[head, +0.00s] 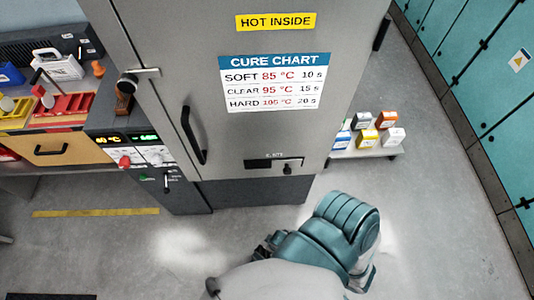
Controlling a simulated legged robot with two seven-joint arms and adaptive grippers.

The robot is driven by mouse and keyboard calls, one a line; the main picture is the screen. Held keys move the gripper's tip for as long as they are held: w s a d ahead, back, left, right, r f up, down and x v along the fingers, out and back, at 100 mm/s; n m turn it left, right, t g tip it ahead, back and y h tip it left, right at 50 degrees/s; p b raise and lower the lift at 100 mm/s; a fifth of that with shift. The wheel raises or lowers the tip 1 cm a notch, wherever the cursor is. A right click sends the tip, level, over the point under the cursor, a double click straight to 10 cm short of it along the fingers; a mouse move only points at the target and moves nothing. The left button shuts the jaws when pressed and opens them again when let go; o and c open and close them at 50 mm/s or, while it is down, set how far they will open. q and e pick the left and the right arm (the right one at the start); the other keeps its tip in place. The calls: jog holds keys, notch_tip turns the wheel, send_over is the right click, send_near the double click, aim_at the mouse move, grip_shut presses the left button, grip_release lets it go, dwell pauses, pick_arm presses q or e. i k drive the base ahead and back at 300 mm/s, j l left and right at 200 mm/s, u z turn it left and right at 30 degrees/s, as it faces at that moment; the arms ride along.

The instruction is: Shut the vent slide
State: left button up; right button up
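The vent slide (275,163) is set low on the front of a grey metal cabinet (215,105). It is a small horizontal plate with a dark strip on its left part and a dark knob (288,169) toward its right end. How far it stands open is too small to tell. A teal and white arm of mine rises from the bottom, right of centre, below the vent and apart from it. Dark parts show at its left side, but I cannot make out fingertips. No arm comes in from the left.
A black vertical door handle (194,135) stands out left of the vent. A low shelf (365,151) with several small boxes is right of the cabinet. A bench with red trays (70,106) is at left. Teal lockers (490,100) line the right. Grey floor between is clear.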

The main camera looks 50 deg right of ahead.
aim_at(287, 165)
jog(key=z, duration=1.8)
